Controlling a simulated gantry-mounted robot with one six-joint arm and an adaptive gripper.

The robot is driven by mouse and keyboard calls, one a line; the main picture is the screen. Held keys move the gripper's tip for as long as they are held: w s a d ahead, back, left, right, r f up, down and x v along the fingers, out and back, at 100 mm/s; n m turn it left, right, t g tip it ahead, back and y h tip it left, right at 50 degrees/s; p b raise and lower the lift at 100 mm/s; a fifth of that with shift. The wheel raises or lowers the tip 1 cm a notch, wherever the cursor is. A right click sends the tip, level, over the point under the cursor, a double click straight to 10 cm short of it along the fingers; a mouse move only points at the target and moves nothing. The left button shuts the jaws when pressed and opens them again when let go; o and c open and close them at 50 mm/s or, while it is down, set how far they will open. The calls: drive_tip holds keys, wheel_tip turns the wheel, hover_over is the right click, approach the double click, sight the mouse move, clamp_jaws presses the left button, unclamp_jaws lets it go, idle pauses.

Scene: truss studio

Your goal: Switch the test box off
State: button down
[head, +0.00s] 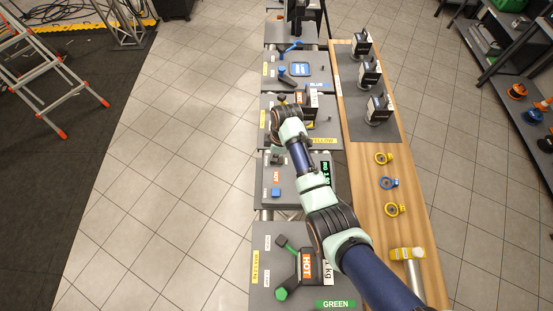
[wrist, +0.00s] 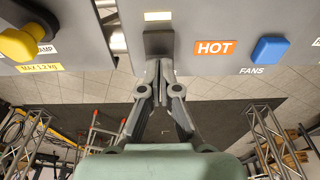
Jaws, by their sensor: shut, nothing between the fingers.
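A grey box panel (wrist: 200,20) fills the top of the wrist view, with an orange HOT label (wrist: 215,49) and a blue button (wrist: 270,50) marked FANS. A dark square block (wrist: 159,42) sits on its edge left of the label. My gripper (wrist: 159,70) is shut and empty, its tips right at this block; I cannot tell whether they touch. In the head view, the same grey box (head: 300,196) lies under my arm, with its HOT label (head: 278,174), blue button (head: 276,192) and a lit green display (head: 326,172). No label names the test box.
A yellow knob (wrist: 20,45) stands on the neighbouring panel. The GREEN panel (head: 262,295) lies nearer, the BLUE panel (head: 275,72) farther. A wooden bench (head: 365,165) at right holds rings, a hammer (head: 407,255) and several black devices. The tiled floor at left is open.

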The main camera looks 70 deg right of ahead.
drive_tip(key=shift+f, duration=0.2)
wheel_tip(320, 180, up, 7)
drive_tip(key=p, duration=0.7)
drive_tip(key=shift+r, duration=0.1)
idle(0.4)
